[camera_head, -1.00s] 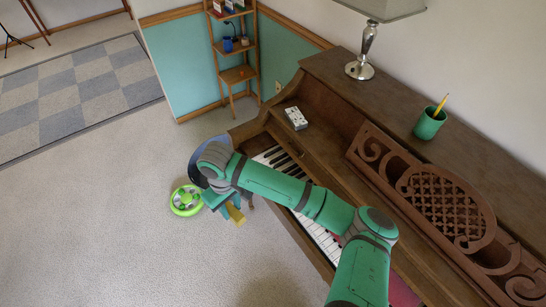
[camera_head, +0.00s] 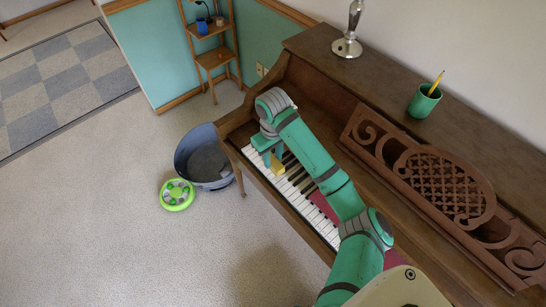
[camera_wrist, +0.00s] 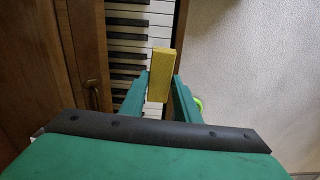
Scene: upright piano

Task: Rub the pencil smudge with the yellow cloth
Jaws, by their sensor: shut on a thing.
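The yellow cloth (camera_wrist: 160,72) looks like a small stiff block in the wrist view. My gripper (camera_wrist: 162,88) is shut on it, with one green finger on each side. In the head view the cloth (camera_head: 277,168) is over the far-left end of the piano keys (camera_head: 296,183), below my gripper (camera_head: 271,157). I cannot tell whether it touches the keys. I cannot make out the pencil smudge in either view; my arm covers part of the keyboard.
The piano's wooden front edge (camera_head: 270,187) borders the keys. A carved music stand (camera_head: 440,185) and a green cup with a pencil (camera_head: 424,101) are at the right. A blue-grey bin (camera_head: 205,157) and a green round toy (camera_head: 177,194) stand on otherwise open carpet.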

